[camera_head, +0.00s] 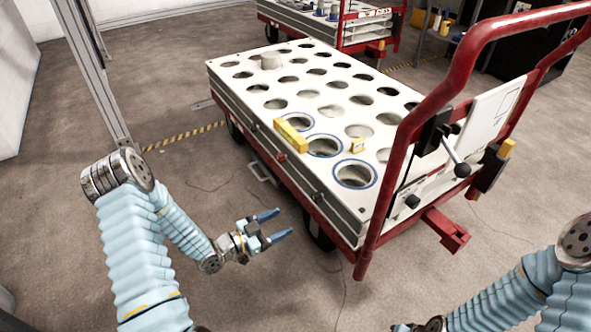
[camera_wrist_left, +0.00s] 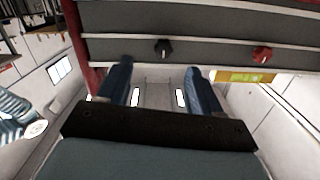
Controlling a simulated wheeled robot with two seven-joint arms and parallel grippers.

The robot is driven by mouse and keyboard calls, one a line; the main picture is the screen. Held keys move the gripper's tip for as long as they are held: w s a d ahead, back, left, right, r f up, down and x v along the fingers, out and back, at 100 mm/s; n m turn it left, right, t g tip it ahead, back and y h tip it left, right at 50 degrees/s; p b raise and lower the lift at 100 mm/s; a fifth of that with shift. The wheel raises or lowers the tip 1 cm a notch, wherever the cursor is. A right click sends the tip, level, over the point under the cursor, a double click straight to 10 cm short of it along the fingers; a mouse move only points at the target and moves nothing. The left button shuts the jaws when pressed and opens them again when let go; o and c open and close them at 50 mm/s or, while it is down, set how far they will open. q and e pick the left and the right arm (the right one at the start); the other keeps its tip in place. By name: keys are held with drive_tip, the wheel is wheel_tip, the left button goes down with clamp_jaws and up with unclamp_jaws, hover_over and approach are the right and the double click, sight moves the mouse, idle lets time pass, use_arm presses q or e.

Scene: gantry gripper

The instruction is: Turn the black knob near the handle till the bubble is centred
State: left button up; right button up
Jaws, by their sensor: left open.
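The black knob near the handle (camera_head: 318,197) sits on the cart's long grey side. In the left wrist view the black knob (camera_wrist_left: 163,48) shows just beyond my fingertips, roughly between them. My left gripper (camera_head: 284,223) is open and empty, pointing at the cart side, apart from the knob. My right gripper (camera_head: 435,325) is mostly cut off at the bottom edge.
A red knob (camera_head: 282,157) is farther along the same side; it also shows in the left wrist view (camera_wrist_left: 262,54). The white cart top (camera_head: 240,72) has many round holes. The red handle (camera_head: 392,165) rises at the right. Floor before the cart is mostly clear.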

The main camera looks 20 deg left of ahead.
sight(314, 199)
use_arm(q)
drive_tip(key=shift+m+h, duration=0.3)
drive_tip(key=shift+m, duration=0.2)
drive_tip(key=x, duration=0.4)
drive_tip(key=r+x, duration=0.1)
drive_tip(key=x, duration=0.3)
drive_tip(key=r+x, duration=0.1)
drive_tip(key=x, duration=0.3)
drive_tip(key=shift+w+a, duration=0.15)
drive_tip(key=shift+w, duration=0.5)
drive_tip(key=shift+f, duration=0.1)
drive_tip(key=c, duration=1)
